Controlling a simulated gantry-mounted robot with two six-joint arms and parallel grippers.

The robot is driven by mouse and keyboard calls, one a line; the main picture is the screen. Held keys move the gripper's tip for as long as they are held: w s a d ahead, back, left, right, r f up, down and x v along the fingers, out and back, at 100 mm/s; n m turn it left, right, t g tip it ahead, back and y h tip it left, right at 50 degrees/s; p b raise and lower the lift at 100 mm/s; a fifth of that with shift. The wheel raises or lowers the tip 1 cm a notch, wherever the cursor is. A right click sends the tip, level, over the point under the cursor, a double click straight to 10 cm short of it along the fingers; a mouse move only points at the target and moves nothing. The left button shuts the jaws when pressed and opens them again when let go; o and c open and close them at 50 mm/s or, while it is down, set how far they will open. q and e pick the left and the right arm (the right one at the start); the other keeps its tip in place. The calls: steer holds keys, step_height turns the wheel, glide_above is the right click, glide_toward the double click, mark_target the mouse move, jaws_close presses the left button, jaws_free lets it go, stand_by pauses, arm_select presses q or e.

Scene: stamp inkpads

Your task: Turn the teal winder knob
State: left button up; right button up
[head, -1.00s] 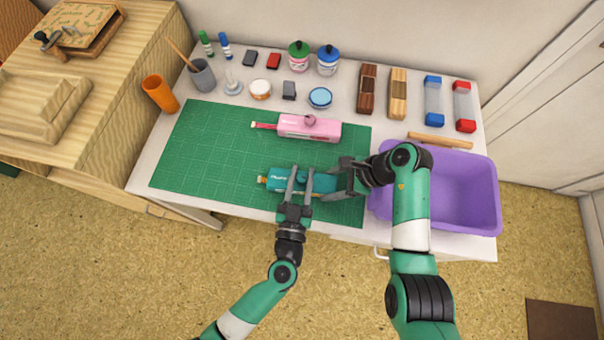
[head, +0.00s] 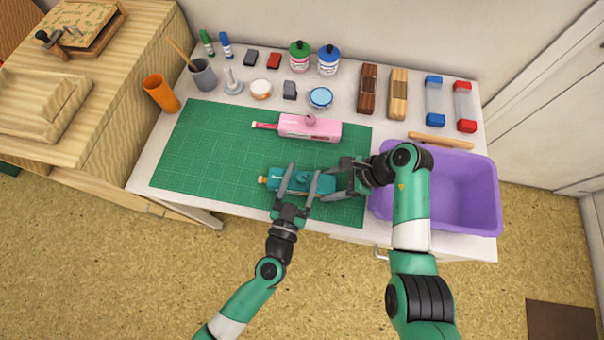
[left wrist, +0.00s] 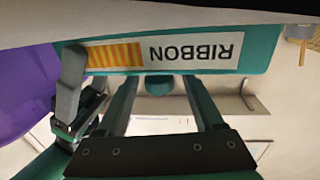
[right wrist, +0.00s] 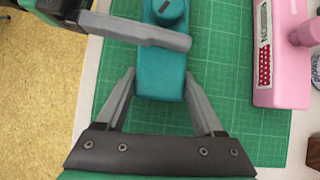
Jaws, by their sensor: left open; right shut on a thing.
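The teal ribbon winder (head: 273,182) lies on the green mat, with its round teal winder knob (head: 303,177) on top. My left gripper (head: 304,168) is open, its fingers spread on either side of the knob and apart from it. The left wrist view shows the knob (left wrist: 160,85) between the open fingers, and the winder's RIBBON label (left wrist: 160,54) upside down. My right gripper (head: 339,179) is shut on the right end of the winder's body. In the right wrist view the body (right wrist: 160,75) sits between its fingers, and one left finger crosses near the knob (right wrist: 168,10).
A pink winder (head: 322,130) lies farther back on the green mat (head: 205,150). A purple bin (head: 470,190) stands to the right, close to my right arm. Jars, blocks, a cup and bottles line the back of the table. The mat's left part is clear.

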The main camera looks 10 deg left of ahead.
arm_select(q)
steer(key=s+a, duration=0.1)
steer(key=s, duration=1.1)
steer(key=shift+a, duration=0.2)
